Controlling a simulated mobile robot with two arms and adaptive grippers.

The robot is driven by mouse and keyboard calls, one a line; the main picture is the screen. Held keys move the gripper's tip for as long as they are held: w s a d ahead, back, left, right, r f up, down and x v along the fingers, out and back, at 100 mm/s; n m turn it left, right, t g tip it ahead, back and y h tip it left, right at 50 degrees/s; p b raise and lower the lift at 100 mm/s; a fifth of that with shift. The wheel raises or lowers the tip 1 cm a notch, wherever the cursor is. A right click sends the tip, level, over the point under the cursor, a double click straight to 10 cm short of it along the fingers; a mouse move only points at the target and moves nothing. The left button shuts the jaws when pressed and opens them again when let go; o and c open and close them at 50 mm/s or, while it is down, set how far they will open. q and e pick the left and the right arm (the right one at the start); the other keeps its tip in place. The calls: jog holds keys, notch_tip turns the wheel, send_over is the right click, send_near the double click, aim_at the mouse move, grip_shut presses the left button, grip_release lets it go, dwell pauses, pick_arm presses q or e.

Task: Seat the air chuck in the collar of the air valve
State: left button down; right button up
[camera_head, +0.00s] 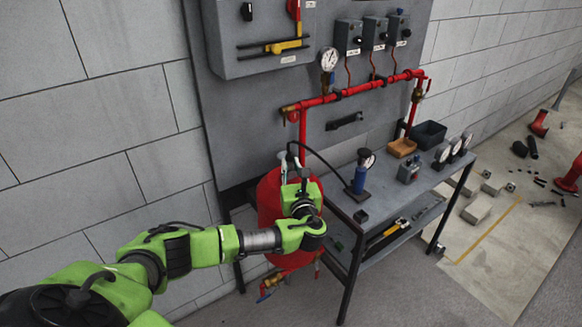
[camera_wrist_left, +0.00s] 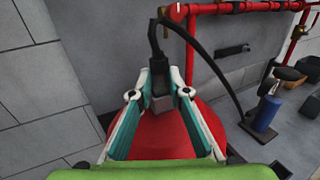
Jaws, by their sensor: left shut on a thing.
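The air chuck (camera_wrist_left: 158,72) is a dark piece on the end of a black hose, in the left wrist view. My left gripper (camera_wrist_left: 160,95) is shut on it, with one teal-lined finger on each side. A small grey block-like part (camera_wrist_left: 161,103) shows between the fingertips. The red tank (camera_wrist_left: 165,135) lies just below and behind the fingers. In the head view, my left gripper (camera_head: 291,172) is in front of the tank top (camera_head: 268,200). The air valve and its collar are not clearly visible, so I cannot tell whether the chuck touches them.
The black hose (camera_head: 325,162) arches right to a blue hand pump (camera_head: 360,178) on the grey bench (camera_head: 385,195). Red pipework (camera_head: 355,90) runs above it. A wall is at left.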

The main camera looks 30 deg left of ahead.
pick_arm(q)
jog(key=shift+s, duration=0.1)
jog(key=c, duration=1.9)
grip_release()
jog(key=b+v, duration=0.1)
jog(key=v, duration=1.1)
jog(key=shift+b, duration=0.4)
jog(key=shift+d+f, duration=0.1)
jog(key=shift+d, duration=0.1)
